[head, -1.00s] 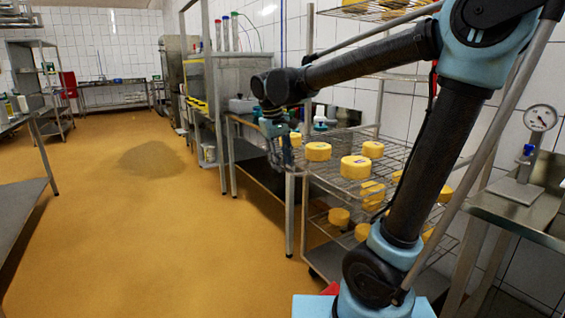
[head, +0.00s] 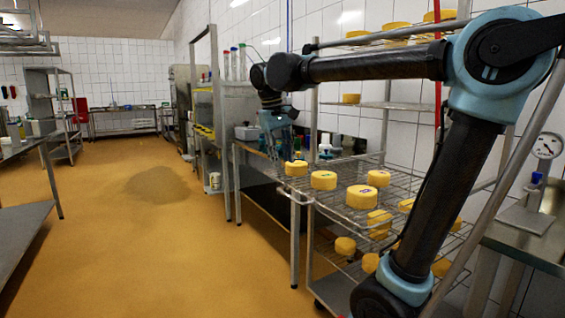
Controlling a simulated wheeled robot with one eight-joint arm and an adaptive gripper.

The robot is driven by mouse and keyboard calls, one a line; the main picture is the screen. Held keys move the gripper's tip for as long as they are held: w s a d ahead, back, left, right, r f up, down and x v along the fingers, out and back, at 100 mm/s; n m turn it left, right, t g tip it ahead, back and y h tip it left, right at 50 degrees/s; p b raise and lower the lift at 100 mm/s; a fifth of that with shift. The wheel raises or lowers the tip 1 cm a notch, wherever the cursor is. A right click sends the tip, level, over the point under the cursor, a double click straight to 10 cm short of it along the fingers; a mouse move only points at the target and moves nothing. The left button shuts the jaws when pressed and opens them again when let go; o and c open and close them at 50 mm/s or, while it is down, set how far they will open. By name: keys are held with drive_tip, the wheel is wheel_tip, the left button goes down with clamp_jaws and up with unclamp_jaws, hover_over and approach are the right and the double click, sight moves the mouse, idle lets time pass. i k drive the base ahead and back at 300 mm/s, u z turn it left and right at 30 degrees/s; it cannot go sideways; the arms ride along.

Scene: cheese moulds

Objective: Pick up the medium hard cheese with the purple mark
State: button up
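My gripper (head: 284,152) points down just above and left of the leftmost cheese. Its fingers are small and dark; I cannot tell their opening. No cheese is seen in it.
More cheeses sit on the lower shelf (head: 345,246) and on high shelves (head: 397,34). A steel table with a gauge stand (head: 540,180) is at right. Bottles (head: 325,146) stand behind the rack. The yellow floor (head: 150,260) at left is clear.

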sight(359, 197)
drive_tip(key=k, duration=1)
